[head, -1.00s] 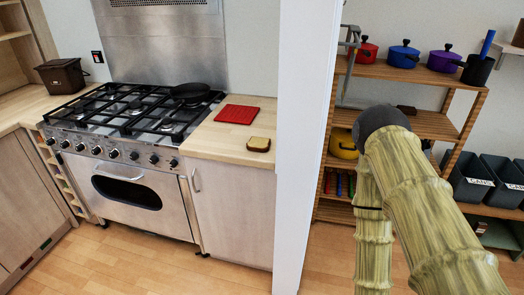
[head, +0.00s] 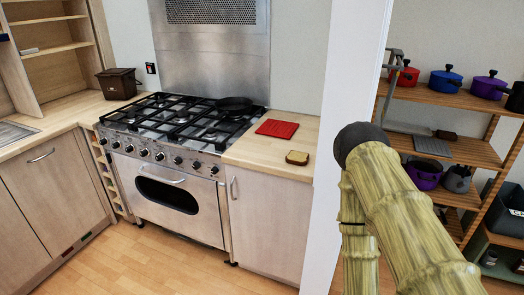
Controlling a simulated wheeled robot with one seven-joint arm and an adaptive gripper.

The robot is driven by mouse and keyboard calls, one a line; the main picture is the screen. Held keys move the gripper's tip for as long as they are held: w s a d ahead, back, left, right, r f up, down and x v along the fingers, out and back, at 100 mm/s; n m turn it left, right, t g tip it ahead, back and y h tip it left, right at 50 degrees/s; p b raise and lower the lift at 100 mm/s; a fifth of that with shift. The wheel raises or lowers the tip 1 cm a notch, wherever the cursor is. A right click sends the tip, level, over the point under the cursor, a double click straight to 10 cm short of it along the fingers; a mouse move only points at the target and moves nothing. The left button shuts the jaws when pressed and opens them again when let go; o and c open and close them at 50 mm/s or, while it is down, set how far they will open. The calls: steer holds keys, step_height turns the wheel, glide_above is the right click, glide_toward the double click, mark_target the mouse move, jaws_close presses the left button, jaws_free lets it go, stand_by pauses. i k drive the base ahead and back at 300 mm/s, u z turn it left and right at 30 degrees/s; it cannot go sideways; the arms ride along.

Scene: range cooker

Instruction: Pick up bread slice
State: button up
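The bread slice (head: 297,158) is small and brown-crusted with a paler middle. It lies flat on the wooden counter (head: 245,149) right of the range cooker, near the counter's front edge. My bamboo-textured arm fills the lower right of the head view, in front of the white wall end and the shelf. My gripper is not visible in this view, so its fingers and any contact cannot be seen. Nothing touches the bread slice.
A red board (head: 277,129) lies behind the bread slice. A black pan (head: 235,104) sits on the range cooker (head: 168,190). A white wall end (head: 345,90) borders the counter on the right. A wooden shelf (head: 470,152) with pots stands beyond. The floor before the cooker is clear.

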mark_target(300, 158)
steer(key=u, duration=0.4)
steer(key=i, duration=0.95)
steer(key=u, duration=0.1)
